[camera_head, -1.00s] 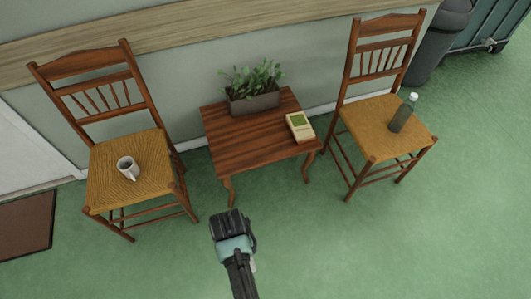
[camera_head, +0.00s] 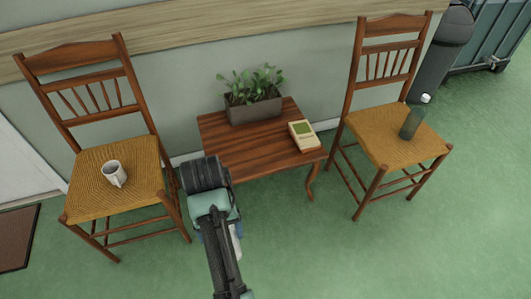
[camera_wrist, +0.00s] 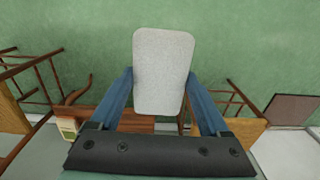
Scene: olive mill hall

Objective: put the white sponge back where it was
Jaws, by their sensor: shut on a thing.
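The white sponge (camera_wrist: 163,72) is a pale rounded rectangle in the wrist view. My gripper (camera_wrist: 161,78) is shut on it, with a blue finger at each side. In the head view my gripper (camera_head: 222,236) is in front of the small wooden table (camera_head: 225,150), near its front left corner. Only a white sliver of the sponge (camera_head: 236,241) shows there beside my arm. In the wrist view green floor lies behind the sponge, and the table is partly hidden by my gripper.
The table bears a planter (camera_head: 254,108) and a cream device with a green panel (camera_head: 304,135). A left chair (camera_head: 95,195) holds a mug (camera_head: 114,173). The table's front left top and the floor in front are clear.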

